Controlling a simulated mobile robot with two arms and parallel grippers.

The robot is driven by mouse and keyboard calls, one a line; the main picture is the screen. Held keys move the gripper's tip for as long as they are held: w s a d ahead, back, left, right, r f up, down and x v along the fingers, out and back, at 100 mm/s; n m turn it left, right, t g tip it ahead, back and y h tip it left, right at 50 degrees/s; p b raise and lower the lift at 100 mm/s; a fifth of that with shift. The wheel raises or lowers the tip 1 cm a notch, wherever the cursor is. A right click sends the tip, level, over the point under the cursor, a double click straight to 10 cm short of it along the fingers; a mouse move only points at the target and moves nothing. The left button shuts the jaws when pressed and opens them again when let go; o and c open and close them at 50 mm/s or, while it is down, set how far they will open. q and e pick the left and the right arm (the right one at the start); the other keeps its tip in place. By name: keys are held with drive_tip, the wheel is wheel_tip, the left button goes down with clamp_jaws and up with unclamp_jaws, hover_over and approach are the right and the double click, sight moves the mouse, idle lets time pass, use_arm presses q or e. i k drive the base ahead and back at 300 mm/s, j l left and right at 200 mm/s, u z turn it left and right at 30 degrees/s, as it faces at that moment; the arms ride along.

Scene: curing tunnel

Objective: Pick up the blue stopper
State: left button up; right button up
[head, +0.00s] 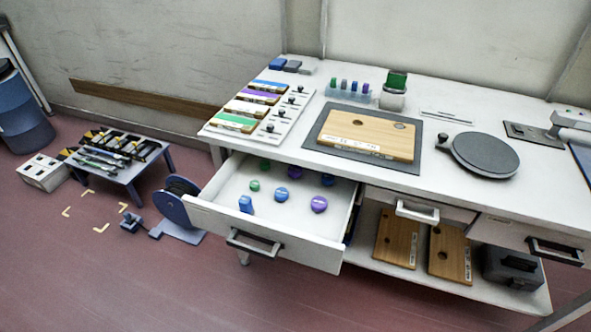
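Several small coloured pieces lie in an open white drawer (305,245) under the workbench; they look like stoppers or caps. Purple pieces (319,203) lie to the right and green pieces (254,185) to the left. Small coloured pieces, some blue, also stand in a clear rack (347,95) on the bench top. I cannot tell which blue piece is the stopper. Neither gripper is in view.
The white workbench (455,187) bears a wooden board (368,135) on a dark mat, a black disc (485,154) and a panel of coloured blocks (262,108). A low table (122,172) and a reel (178,205) stand to the left. The front floor is clear.

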sight(282, 194)
drive_tip(key=i+j+z, duration=0.1)
drive_tip(key=i+j, duration=0.15)
drive_tip(key=i, duration=0.25)
drive_tip(key=i+j, duration=0.3)
drive_tip(key=i, duration=0.2)
drive_tip(key=k+j+z, duration=0.2)
drive_tip(key=j, duration=0.2)
drive_tip(key=j+z, duration=0.2)
drive_tip(key=j, duration=0.25)
drive_tip(key=k+j+z, duration=0.2)
drive_tip(key=j, duration=0.15)
drive_tip(key=i+j, duration=0.05)
